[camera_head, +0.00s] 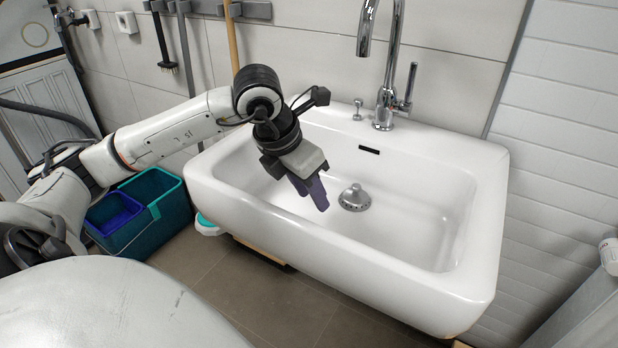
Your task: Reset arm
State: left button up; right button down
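My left arm comes in from the left in the head view. My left gripper (312,192) is over the left part of the white sink (215,200), pointing down toward the basin. Its dark purple-grey fingers look close together, but the angle hides whether there is a gap between them. No object shows between the fingers. My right gripper is not in view.
A chrome faucet (391,70) rises behind the sink, and a drain strainer (354,198) sits in the basin. Teal and blue buckets (160,215) stand on the floor at left. A white slatted panel (560,140) is at right.

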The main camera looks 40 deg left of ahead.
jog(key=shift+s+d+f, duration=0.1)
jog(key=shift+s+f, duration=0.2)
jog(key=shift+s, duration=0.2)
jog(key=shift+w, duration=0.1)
